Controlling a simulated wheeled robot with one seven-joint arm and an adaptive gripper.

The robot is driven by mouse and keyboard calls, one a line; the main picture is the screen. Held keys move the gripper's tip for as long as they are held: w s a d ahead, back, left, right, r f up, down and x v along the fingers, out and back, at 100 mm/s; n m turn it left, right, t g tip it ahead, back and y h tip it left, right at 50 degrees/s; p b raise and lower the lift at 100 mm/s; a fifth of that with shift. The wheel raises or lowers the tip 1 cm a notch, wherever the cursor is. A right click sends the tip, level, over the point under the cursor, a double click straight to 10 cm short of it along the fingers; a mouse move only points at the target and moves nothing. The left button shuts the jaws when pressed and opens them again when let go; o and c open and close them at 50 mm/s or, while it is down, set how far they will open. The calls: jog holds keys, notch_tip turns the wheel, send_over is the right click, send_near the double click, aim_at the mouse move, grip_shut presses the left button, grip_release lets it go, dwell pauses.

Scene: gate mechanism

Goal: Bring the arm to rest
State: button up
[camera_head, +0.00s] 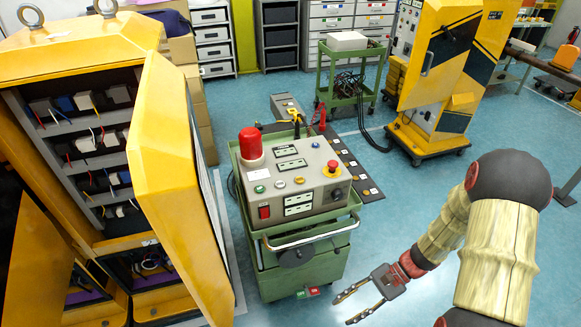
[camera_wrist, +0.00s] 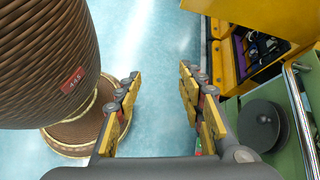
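My gripper (camera_head: 362,299) is at the lower right of the head view, at the end of my arm. It is empty, with its two fingers spread apart over the blue floor. In the wrist view my gripper (camera_wrist: 158,95) also shows open, with bare floor between the fingers. The gripper is to the right of the green control cart (camera_head: 303,263) and apart from it. The cart carries a grey control box (camera_head: 305,181) with a red beacon and a red emergency button.
A yellow cabinet (camera_head: 168,160) with its door open stands at the left. A large brown ribbed cylinder (camera_wrist: 45,60) fills the left of the wrist view. A green trolley (camera_head: 349,75) and another yellow cabinet (camera_head: 440,75) stand at the back. Blue floor (camera_head: 400,215) is free in between.

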jog(key=s+r+n+t+h, duration=0.2)
jog(key=r+n+t+h, duration=0.1)
jog(key=r, duration=0.8)
jog(key=s+d+r+n+t+h, duration=0.1)
jog(key=s+r+n+t+h, duration=0.1)
jog(key=r, duration=0.9)
jog(key=s+d+r+n+t+h, duration=0.1)
jog(key=s+r+n+t+h, duration=0.2)
jog(key=r, duration=0.9)
jog(key=n+t+h, duration=0.1)
jog(key=n+h, duration=0.1)
jog(key=n, duration=0.1)
